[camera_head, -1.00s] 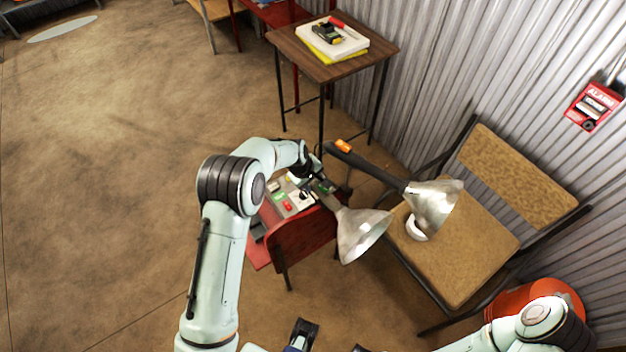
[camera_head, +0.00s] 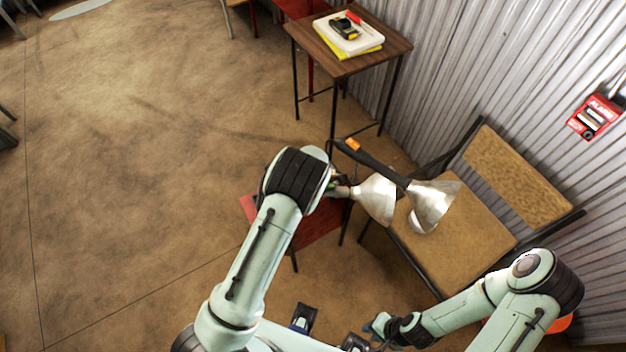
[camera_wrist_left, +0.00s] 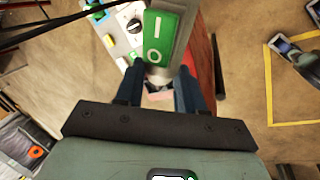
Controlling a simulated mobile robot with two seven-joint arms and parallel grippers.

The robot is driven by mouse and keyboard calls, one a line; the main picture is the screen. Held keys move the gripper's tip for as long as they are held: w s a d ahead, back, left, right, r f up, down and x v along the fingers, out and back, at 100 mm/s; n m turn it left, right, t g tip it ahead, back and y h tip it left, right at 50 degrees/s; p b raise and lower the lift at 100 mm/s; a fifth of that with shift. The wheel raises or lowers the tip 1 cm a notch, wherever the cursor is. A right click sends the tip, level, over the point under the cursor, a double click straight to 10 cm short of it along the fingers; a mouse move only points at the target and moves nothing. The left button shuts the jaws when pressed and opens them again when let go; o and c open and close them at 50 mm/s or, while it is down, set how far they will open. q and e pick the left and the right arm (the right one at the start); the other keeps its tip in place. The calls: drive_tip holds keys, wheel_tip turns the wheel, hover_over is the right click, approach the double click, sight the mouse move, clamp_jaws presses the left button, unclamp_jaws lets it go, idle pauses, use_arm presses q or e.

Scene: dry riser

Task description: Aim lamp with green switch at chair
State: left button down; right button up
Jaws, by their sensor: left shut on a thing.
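The lamp with the green switch (camera_wrist_left: 161,40) shows its switch close up in the left wrist view. In the head view its silver shade (camera_head: 376,198) points to the right, towards the chair (camera_head: 465,250). My left gripper (camera_wrist_left: 160,80) is shut on this lamp just below the switch; in the head view my own arm mostly hides the gripper. A second lamp, with an orange switch (camera_head: 353,145), has its shade (camera_head: 436,205) over the chair seat in the picture. My right gripper (camera_head: 328,331) is open and empty at the bottom of the head view.
A red stand (camera_head: 318,236) is partly hidden behind my left arm. A small wooden table (camera_head: 385,45) at the back bears a box and tools. A red alarm box (camera_head: 594,117) hangs on the corrugated wall (camera_head: 470,60).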

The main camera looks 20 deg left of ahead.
use_arm(q)
drive_tip(key=shift+s+d+r+n+p, duration=0.1)
drive_tip(key=shift+s+d+n+p, duration=0.1)
drive_tip(key=shift+s+n+p, duration=0.45)
use_arm(e)
drive_tip(key=shift+w+r, duration=0.75)
drive_tip(key=shift+r, duration=0.35)
use_arm(q)
drive_tip(key=shift+w+n, duration=0.2)
drive_tip(key=shift+n, duration=0.05)
drive_tip(key=c, duration=0.7)
unclamp_jaws()
drive_tip(key=shift+s, duration=0.1)
drive_tip(key=v, duration=0.4)
drive_tip(key=p+v, duration=0.1)
drive_tip(key=v, duration=0.4)
drive_tip(key=p+v, duration=0.1)
drive_tip(key=v, duration=0.3)
drive_tip(key=shift+d+r, duration=0.15)
drive_tip(key=shift+d, duration=0.15)
use_arm(e)
drive_tip(key=w+r, duration=0.2)
drive_tip(key=r, duration=0.1)
drive_tip(key=shift+w, duration=0.35)
drive_tip(key=shift+f, duration=0.1)
